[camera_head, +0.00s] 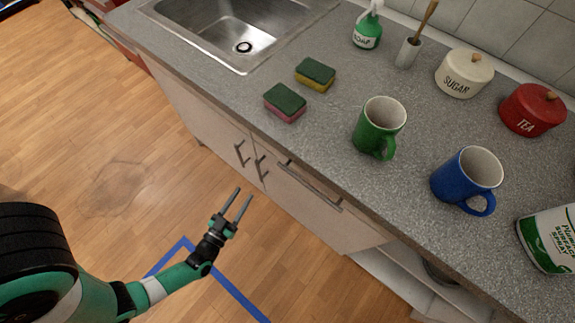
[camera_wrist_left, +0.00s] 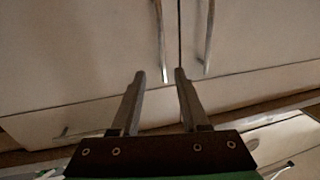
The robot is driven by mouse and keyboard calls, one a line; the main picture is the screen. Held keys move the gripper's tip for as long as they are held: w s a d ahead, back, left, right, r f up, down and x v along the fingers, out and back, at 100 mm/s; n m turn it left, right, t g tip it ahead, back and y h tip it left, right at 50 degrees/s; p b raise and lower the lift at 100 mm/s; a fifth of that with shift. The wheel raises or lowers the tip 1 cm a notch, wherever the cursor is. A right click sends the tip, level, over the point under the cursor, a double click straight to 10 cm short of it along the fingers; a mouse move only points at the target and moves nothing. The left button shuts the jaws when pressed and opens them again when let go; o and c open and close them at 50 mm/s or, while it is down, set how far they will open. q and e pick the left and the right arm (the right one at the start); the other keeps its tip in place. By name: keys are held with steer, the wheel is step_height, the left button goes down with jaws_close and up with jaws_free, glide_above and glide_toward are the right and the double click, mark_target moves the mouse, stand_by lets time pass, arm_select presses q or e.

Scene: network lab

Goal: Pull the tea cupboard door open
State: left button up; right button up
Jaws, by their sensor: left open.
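Two pale cupboard doors stand side by side under the counter, a left door (camera_head: 212,130) and a right door (camera_head: 256,182). Both look shut. Each has a vertical metal bar handle near their shared seam, the left handle (camera_head: 241,153) and the right handle (camera_head: 261,168). No label shows which door is the tea cupboard's. My left gripper (camera_head: 243,194) is open and empty, in front of the doors and below the handles in the picture. In the left wrist view its fingers (camera_wrist_left: 160,75) point at the doors, with one handle (camera_wrist_left: 161,42) just beyond the fingertips and another (camera_wrist_left: 208,38) to the right.
A long handle (camera_head: 310,187) sits on a wider front to the right. The grey counter (camera_head: 330,140) above holds sponges (camera_head: 285,102), a green mug (camera_head: 378,127), a blue mug (camera_head: 467,180) and a red tea tin (camera_head: 532,109).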

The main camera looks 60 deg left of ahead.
mark_target(258, 169)
arm_select(q)
steer(key=b+x, duration=0.1)
steer(key=x, duration=0.2)
steer(key=b+x, duration=0.1)
steer(key=x, duration=0.7)
steer(key=shift+a+r+b, duration=0.2)
steer(key=shift+a+b, duration=0.15)
steer(key=shift+b, duration=0.05)
jaws_close()
stand_by(0.9)
